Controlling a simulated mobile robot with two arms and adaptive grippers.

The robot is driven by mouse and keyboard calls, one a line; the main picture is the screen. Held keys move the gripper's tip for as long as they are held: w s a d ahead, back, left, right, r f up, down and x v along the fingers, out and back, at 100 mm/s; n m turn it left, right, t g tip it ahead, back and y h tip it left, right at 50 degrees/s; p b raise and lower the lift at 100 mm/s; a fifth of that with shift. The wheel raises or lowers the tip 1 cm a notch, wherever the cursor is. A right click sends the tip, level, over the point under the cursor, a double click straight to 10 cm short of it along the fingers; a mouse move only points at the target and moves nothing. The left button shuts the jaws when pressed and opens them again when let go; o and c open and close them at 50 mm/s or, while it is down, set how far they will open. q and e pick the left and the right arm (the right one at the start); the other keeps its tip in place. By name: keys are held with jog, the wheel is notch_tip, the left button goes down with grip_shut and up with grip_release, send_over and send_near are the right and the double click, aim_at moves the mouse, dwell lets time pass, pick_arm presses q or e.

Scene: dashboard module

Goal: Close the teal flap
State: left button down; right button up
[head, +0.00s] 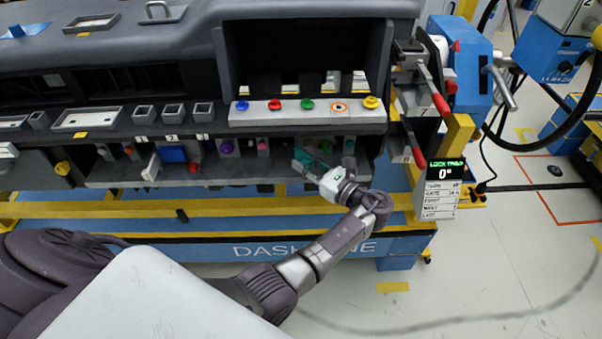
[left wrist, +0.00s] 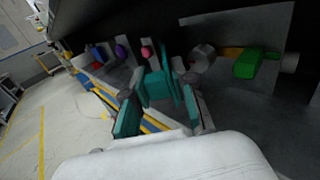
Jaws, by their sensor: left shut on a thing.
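The teal flap (head: 303,155) is on the lower ledge of the dashboard module, right of the pink knob, and my gripper partly hides it. In the left wrist view the teal flap (left wrist: 157,88) shows between the fingers. My left gripper (head: 311,166) reaches in from the front below the row of coloured buttons. I cannot tell the flap's exact angle. My right gripper is not in view.
A panel with coloured buttons (head: 306,112) overhangs the ledge. A pink knob (head: 263,147) and a purple knob (head: 226,148) sit left of the flap. A green part (left wrist: 249,63) lies close on the right in the left wrist view. Red-handled levers (head: 432,95) stand at the right end.

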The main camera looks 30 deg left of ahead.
pick_arm(q)
jog(key=shift+w+d+f+n+g+b, duration=0.1)
jog(key=shift+w+n+g+b, duration=0.15)
jog(key=shift+n+g+b, duration=0.6)
jog(key=shift+w+d+n+g+b, duration=0.1)
jog(key=shift+w+n+g+b, duration=0.15)
jog(key=shift+n+g+b, duration=0.6)
jog(key=shift+m+g, duration=0.3)
jog(key=shift+g, duration=0.2)
jog(key=c, duration=1)
grip_release()
jog(key=shift+s+a, duration=0.15)
